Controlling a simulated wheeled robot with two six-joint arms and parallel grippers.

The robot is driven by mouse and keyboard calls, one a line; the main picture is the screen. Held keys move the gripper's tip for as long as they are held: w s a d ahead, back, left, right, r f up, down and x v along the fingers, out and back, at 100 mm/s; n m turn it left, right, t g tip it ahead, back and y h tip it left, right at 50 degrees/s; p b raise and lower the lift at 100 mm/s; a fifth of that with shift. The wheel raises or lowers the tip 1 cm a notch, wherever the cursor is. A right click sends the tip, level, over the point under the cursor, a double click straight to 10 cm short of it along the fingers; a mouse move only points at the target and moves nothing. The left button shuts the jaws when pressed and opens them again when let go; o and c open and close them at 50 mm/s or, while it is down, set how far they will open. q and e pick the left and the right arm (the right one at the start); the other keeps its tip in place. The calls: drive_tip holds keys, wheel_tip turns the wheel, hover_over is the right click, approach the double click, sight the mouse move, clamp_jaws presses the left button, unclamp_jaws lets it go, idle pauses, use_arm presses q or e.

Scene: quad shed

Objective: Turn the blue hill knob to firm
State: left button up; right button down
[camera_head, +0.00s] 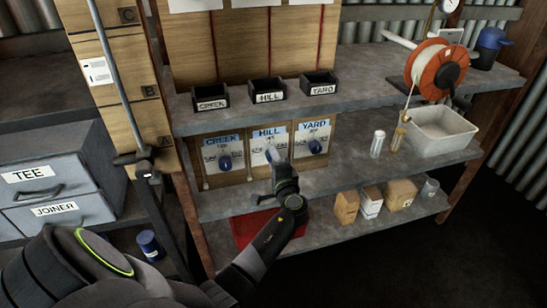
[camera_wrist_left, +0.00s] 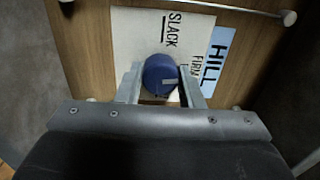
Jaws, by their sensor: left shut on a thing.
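The blue hill knob (camera_wrist_left: 160,75) sits on a white dial card (camera_wrist_left: 135,35) marked SLACK and FIRM, under the blue HILL label (camera_wrist_left: 217,60). My left gripper (camera_wrist_left: 161,88) is shut on the knob, one finger on each side. A pale pointer mark on the knob lies towards the FIRM side in the left wrist view. In the head view my left gripper (camera_head: 272,158) reaches the HILL panel (camera_head: 268,134) and hides the knob. My right gripper is not in view.
The CREEK knob (camera_head: 225,162) and YARD knob (camera_head: 315,146) flank the HILL panel closely. Labelled black bins (camera_head: 268,90) stand on the shelf above.

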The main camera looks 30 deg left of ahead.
use_arm(q)
drive_tip(key=shift+m+p, duration=0.4)
drive_tip(key=shift+m, duration=0.5)
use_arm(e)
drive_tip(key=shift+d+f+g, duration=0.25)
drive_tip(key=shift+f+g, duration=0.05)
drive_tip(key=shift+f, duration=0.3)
use_arm(q)
drive_tip(key=o, duration=1)
